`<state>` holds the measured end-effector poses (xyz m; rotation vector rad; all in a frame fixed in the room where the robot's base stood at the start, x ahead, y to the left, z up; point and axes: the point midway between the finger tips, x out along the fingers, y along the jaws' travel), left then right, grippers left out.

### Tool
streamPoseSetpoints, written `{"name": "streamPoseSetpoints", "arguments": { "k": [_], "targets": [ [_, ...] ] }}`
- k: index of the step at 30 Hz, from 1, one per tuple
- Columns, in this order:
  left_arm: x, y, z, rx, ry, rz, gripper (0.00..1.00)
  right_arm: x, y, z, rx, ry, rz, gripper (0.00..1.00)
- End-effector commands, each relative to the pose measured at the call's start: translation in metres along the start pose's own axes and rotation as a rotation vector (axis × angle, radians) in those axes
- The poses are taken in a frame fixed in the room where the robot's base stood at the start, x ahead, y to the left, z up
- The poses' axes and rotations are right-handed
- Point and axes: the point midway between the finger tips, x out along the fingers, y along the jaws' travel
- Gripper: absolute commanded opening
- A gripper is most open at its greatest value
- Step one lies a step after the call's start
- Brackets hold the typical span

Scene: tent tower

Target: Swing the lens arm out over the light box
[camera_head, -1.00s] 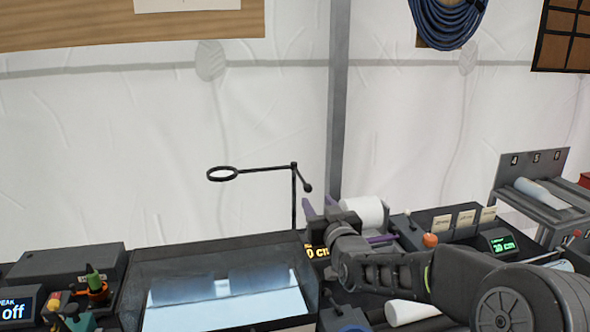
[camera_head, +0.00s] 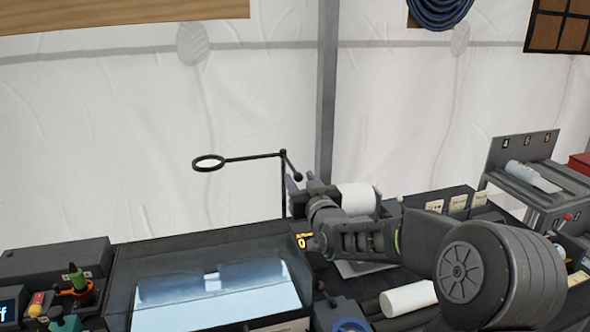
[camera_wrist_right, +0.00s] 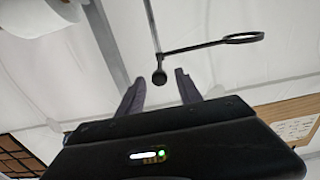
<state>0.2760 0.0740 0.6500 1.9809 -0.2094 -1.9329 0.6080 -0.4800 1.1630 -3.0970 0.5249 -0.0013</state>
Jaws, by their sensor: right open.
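The black lens arm (camera_head: 250,157) stands on a thin upright post at the back right of the light box (camera_head: 150,293). Its ring lens (camera_head: 208,163) points left, and a short stub with a round knob (camera_head: 297,177) hangs at its right end. My right gripper (camera_head: 300,180) is open at the knob. In the right wrist view, the knob (camera_wrist_right: 159,77) shows between the two open fingertips (camera_wrist_right: 160,79), with a gap visible on each side. I cannot tell how deep between the fingers it sits. My left gripper is not in view.
A white roll (camera_head: 358,198) stands right behind my right gripper, and another white roll (camera_head: 408,299) lies in front. A grey rack (camera_head: 520,190) is at the right. Pots with tools (camera_head: 75,290) stand left of the light box. Open air lies above the light box.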

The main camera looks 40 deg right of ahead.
Motion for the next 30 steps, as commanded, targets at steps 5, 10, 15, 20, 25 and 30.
{"name": "streamPoseSetpoints", "arguments": {
  "k": [5, 10, 15, 20, 25, 30],
  "targets": [
    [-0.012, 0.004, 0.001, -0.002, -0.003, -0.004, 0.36, 0.029, 0.000, -0.002, 0.001, -0.002, 0.000, 0.42],
    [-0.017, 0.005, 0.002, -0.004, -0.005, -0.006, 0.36, 0.047, 0.000, -0.001, 0.000, -0.002, 0.000, 0.42],
    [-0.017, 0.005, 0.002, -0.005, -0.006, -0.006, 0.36, 0.051, 0.000, 0.000, 0.000, 0.000, 0.000, 0.42],
    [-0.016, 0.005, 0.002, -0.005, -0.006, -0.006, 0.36, 0.051, 0.000, 0.000, 0.000, 0.000, 0.000, 0.42],
    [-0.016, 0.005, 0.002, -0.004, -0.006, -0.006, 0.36, 0.051, 0.000, 0.000, 0.000, 0.000, 0.000, 0.28],
    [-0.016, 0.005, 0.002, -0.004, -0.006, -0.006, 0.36, 0.051, 0.000, 0.000, 0.000, 0.000, 0.000, 0.14]
  ]
}}
